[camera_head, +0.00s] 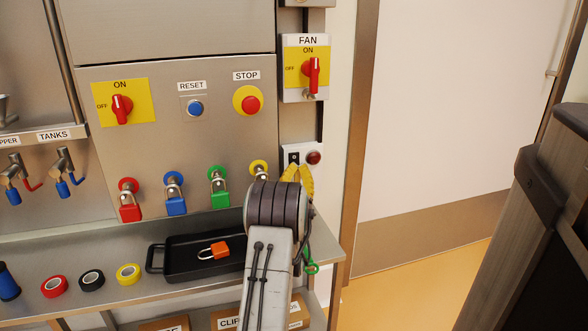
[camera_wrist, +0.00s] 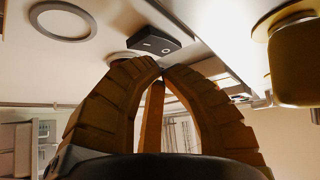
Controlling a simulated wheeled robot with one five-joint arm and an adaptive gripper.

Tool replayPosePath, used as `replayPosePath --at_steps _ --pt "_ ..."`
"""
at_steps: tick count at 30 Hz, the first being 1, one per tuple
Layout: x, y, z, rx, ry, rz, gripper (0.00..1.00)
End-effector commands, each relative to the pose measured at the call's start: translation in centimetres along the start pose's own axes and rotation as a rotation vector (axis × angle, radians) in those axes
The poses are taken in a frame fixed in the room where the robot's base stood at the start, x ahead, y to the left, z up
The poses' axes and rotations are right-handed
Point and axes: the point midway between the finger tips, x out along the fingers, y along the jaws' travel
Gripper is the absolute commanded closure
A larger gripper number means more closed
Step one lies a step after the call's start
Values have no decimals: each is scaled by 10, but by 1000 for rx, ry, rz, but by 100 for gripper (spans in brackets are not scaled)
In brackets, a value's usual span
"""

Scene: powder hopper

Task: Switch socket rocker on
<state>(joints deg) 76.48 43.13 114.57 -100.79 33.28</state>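The socket rocker is a small black switch (camera_head: 294,158) on a white socket plate with a red lamp (camera_head: 313,158), below the FAN switch in the head view. In the wrist view the black rocker (camera_wrist: 155,46) shows "I" and "O" marks on a pale plate. My gripper (camera_head: 297,170) has yellow fingers just below the rocker. In the wrist view my gripper (camera_wrist: 161,69) has its fingertips together, with nothing seen between them. The tips are close to the rocker; I cannot tell whether they touch it. My arm hides the lower part of the socket.
The FAN switch (camera_head: 313,75) is above the socket. Several padlocks hang to the left, including a green one (camera_head: 219,191). A black tray (camera_head: 178,262) with an orange padlock (camera_head: 214,250) sits on the shelf below. A yellow cylindrical thing (camera_wrist: 295,65) is at right in the wrist view.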

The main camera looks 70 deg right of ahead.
Motion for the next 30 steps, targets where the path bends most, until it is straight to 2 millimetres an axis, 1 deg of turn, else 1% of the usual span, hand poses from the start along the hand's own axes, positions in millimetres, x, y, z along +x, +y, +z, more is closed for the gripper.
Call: replayPosePath --at_steps 2,3,5,30 --pt "0 0 0 0 0 0 100" --pt "0 0 0 0 0 0 94" --pt "0 0 0 0 0 0 100" --pt "0 0 0 0 0 0 100"
